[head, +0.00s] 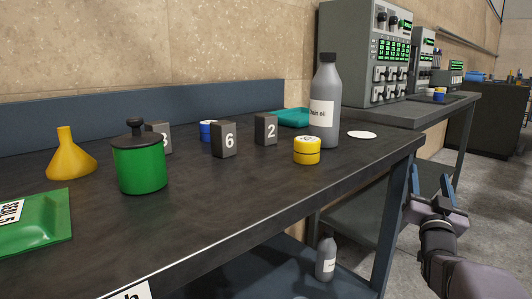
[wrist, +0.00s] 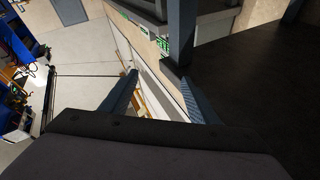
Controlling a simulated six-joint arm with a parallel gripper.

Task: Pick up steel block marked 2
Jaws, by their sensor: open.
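The steel block marked 2 (head: 265,130) is a small dark upright block on the black bench top. It stands to the right of the block marked 6 (head: 223,140) and behind the yellow tin (head: 307,151). My gripper (head: 432,182) is right of the bench, past its right end and apart from the blocks. Its two blue-grey fingers are spread and nothing is between them. The wrist view also shows my gripper (wrist: 155,80) open and empty. No block can be made out in the wrist view.
A tall grey bottle (head: 325,103) stands right of block 2, with a teal tray (head: 294,117) behind. A green lidded pot (head: 139,165) partly hides another block (head: 160,138). A blue tin (head: 207,130) and yellow funnel (head: 70,156) stand on the bench (head: 245,194).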

